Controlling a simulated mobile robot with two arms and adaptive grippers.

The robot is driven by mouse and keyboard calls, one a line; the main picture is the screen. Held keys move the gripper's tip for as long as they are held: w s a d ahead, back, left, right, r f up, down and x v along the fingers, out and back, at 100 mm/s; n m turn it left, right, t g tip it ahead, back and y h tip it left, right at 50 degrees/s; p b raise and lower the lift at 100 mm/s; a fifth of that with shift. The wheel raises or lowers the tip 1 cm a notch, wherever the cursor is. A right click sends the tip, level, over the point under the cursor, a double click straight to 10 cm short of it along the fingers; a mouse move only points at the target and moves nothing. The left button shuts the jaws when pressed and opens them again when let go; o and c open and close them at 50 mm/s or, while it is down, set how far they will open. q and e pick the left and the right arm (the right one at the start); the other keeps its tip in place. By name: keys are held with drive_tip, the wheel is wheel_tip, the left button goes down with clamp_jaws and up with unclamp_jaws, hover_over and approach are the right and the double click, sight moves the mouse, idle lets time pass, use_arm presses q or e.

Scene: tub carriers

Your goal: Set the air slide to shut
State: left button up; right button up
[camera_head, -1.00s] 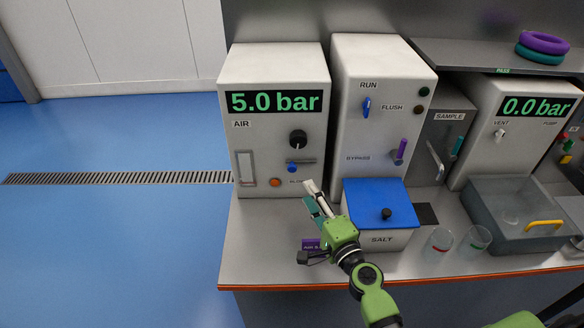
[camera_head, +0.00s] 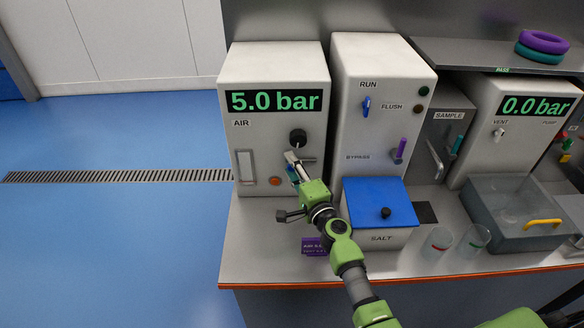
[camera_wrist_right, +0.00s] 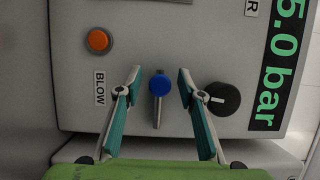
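The air box (camera_head: 245,135) stands at the back left of the bench, and its display reads 5.0 bar. Its slide has a blue knob (camera_wrist_right: 158,85) on a slot (camera_wrist_right: 157,112). The knob sits at the slot's left end as seen from the head. In the head view my right gripper (camera_head: 293,166) is in front of the knob and mostly hides it. My right gripper also shows in the wrist view (camera_wrist_right: 160,82), open, with one finger on each side of the knob and a gap on both sides. My left gripper is not in view.
A black dial (camera_wrist_right: 222,99) sits close beside one finger; an orange button (camera_wrist_right: 98,41) lies on the other side. The run/flush box (camera_head: 350,130) and blue-lidded salt tub (camera_head: 375,200) stand to the right. A purple label (camera_head: 314,246) lies in front.

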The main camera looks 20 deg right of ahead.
clamp_jaws()
drive_tip(key=a, duration=0.2)
drive_tip(key=w+a+b, duration=0.1)
drive_tip(key=a, duration=0.2)
drive_tip(key=shift+w+a, duration=0.15)
unclamp_jaws()
drive_tip(key=shift+w+a, duration=0.1)
